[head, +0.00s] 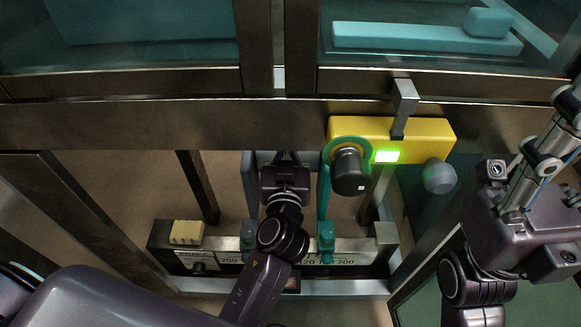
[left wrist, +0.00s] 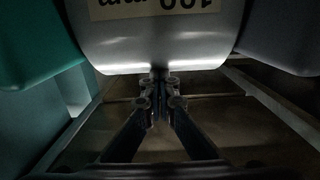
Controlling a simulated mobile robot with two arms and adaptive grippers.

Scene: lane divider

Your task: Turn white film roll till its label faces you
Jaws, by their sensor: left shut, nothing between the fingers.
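The white film roll (left wrist: 155,45) fills the top middle of the left wrist view. Part of a pale label (left wrist: 150,8) with upside-down dark print, apparently "100 mm", shows on it at the picture's top edge. My left gripper (left wrist: 160,78) is shut and empty, its tips at the roll's lower edge; I cannot tell whether they touch. In the head view my left gripper (head: 287,158) reaches between two upright dividers, and it and its arm hide most of the roll. My right arm is at the right, its gripper out of view.
A teal divider (head: 323,195) and a grey divider (head: 249,185) flank my left gripper closely. A yellow box (head: 430,131) with a green light and dark knob (head: 350,172) hangs at the right. A scale rail (head: 345,250) lies in front, under a metal beam (head: 150,122).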

